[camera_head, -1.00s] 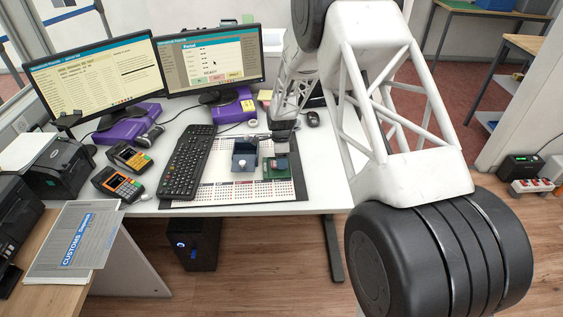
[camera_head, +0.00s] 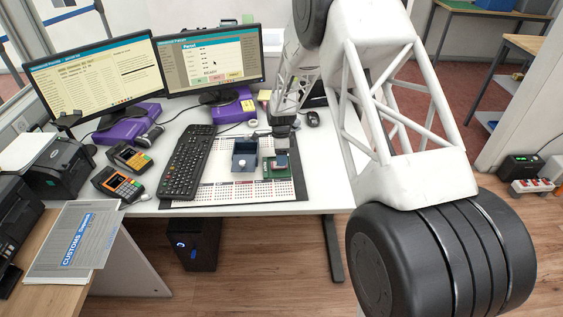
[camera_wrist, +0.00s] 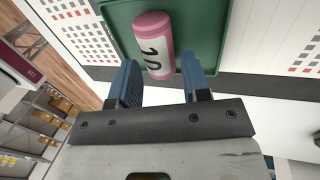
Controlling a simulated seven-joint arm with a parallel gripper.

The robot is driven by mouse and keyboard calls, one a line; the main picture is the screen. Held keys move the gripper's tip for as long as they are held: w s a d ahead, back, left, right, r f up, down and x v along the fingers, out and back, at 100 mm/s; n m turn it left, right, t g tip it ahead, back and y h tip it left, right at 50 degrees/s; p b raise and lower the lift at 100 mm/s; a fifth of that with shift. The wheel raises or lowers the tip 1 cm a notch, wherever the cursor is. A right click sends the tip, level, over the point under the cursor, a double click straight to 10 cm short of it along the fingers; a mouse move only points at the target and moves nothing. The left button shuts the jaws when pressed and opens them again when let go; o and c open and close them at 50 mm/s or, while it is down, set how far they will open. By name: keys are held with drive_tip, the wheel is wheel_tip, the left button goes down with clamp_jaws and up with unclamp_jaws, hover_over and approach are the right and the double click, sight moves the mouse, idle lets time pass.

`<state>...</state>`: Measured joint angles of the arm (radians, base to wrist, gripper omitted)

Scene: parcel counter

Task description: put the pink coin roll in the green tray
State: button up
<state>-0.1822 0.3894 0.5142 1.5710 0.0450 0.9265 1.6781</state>
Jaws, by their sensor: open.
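The pink coin roll (camera_wrist: 153,46), with a white band marked 10, lies in the green tray (camera_wrist: 207,30) in the wrist view. In the head view the green tray (camera_head: 268,186) is on the printed desk mat, and I cannot make out the roll there. My gripper (camera_wrist: 160,82) is open, its two blue fingers either side of the roll's near end, with gaps visible. In the head view my gripper (camera_head: 281,160) is at the tray, partly covering it.
A blue-grey open box (camera_head: 245,165) with something pale inside stands just left of the tray. The black keyboard (camera_head: 187,162) is further left. A computer mouse (camera_head: 312,119) lies behind to the right. The desk's right front is clear.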

drive_tip(key=v, duration=1)
drive_tip(key=shift+r, duration=0.15)
idle(0.5)
drive_tip(key=s+d+r+n+t, duration=0.1)
drive_tip(key=s+d+r+n, duration=0.35)
drive_tip(key=s+r, duration=0.7)
drive_tip(key=s+d+r+n+t, duration=0.2)
drive_tip(key=s+d+r+n, duration=0.3)
drive_tip(key=s+r, duration=0.65)
drive_tip(key=s+d+r+n+t, duration=0.1)
drive_tip(key=s+d+n, duration=0.2)
drive_tip(key=s, duration=1.1)
drive_tip(key=s+d+r+n+t, duration=0.1)
drive_tip(key=s+d+r+n, duration=0.1)
drive_tip(key=s, duration=1.3)
drive_tip(key=d+n, duration=0.1)
drive_tip(key=n, duration=0.1)
drive_tip(key=shift+r+n+t, duration=0.15)
drive_tip(key=shift+n+t, duration=0.15)
drive_tip(key=shift+n, duration=0.05)
drive_tip(key=shift+d, duration=0.15)
drive_tip(key=shift+c, duration=0.2)
